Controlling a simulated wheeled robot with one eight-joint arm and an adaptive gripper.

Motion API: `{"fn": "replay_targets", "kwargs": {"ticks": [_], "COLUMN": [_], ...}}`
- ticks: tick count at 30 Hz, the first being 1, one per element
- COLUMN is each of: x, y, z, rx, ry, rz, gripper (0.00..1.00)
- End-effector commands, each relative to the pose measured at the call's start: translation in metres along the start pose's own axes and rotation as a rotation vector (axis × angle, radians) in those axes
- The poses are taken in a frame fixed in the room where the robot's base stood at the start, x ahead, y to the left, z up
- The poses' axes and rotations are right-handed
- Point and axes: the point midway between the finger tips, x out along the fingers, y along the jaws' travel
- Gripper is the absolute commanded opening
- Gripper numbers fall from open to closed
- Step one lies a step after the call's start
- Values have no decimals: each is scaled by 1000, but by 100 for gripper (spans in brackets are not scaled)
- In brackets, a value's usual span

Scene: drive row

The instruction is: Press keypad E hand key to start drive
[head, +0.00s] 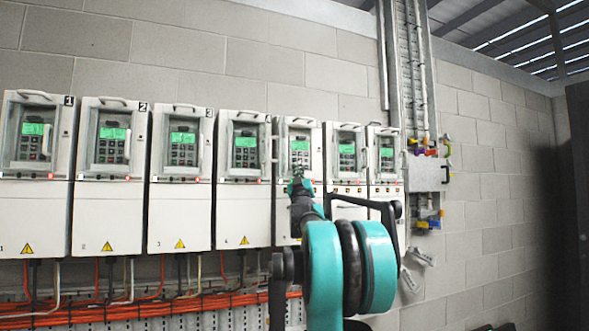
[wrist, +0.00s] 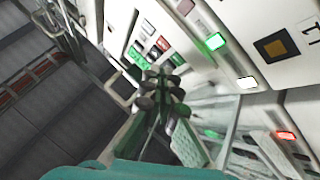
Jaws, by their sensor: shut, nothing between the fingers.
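A row of white drives with green-lit keypads hangs on the wall in the head view. The fifth drive's keypad (head: 300,149) is in front of my gripper (head: 298,174), and its lower part is partly hidden. I cannot read a letter E on it.
Neighbouring drives (head: 244,205) stand close on both sides. Wire-like handles project from the drive fronts. In the wrist view a green lamp (wrist: 215,42) and a red lamp (wrist: 286,135) are lit. Orange cables (head: 180,300) run below. A conduit column (head: 410,80) stands to the right.

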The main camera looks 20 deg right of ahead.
Motion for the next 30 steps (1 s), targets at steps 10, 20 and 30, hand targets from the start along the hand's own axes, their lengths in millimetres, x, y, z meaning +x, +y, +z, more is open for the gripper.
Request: {"fn": "replay_targets", "kwargs": {"ticks": [10,20,30], "x": [-22,-33,-33], "y": [16,24,24], "z": [-16,-24,-24], "rx": [-2,0,0], "ry": [0,0,0], "rz": [1,0,0], "gripper": [0,0,0]}}
